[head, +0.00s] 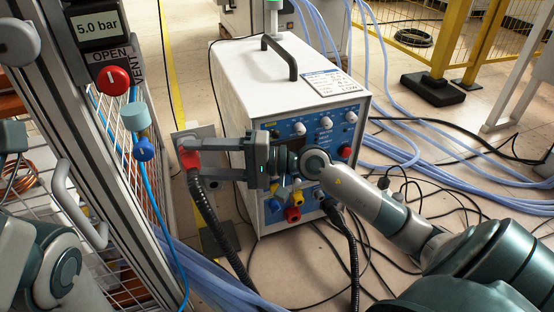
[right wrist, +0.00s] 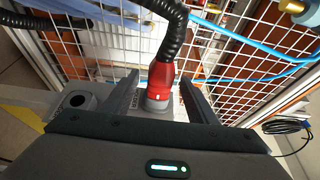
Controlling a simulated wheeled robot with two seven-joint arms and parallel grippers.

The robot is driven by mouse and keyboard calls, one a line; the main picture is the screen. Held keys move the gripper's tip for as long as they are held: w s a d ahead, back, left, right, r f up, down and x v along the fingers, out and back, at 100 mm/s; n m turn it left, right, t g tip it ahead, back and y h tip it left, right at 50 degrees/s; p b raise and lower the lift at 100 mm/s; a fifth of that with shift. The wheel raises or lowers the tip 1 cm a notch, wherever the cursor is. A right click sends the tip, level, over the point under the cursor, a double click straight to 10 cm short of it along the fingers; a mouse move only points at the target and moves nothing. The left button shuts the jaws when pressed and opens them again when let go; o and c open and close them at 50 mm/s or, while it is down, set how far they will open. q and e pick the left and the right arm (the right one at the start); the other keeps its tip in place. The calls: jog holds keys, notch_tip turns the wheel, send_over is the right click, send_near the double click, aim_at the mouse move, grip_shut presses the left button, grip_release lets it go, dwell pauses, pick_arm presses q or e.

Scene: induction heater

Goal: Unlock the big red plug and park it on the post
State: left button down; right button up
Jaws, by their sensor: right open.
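The big red plug (head: 189,157) is at the left of the induction heater, with a thick black ribbed cable hanging from it. In the right wrist view the red plug (right wrist: 161,80) has a grey collar and sits against a grey plate-like part (right wrist: 126,103) with lettering; I cannot tell whether it is seated there. My right gripper (head: 187,158) is open around the plug, with one finger on each side; in the wrist view gaps show between plug and fingers. The post cannot be told apart clearly from the grey parts behind the plug. My left gripper is not visible.
The white heater (head: 280,85) with a blue front panel stands on the floor behind my right wrist. A rack with wire mesh (right wrist: 115,40) and a pressure display (head: 97,25) stands at the left. Blue hoses and black cables cover the floor at the right.

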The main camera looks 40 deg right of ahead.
jog(key=p+v, duration=0.2)
jog(key=v, duration=1.5)
jog(key=shift+s+f, duration=0.1)
jog(key=shift+s, duration=0.2)
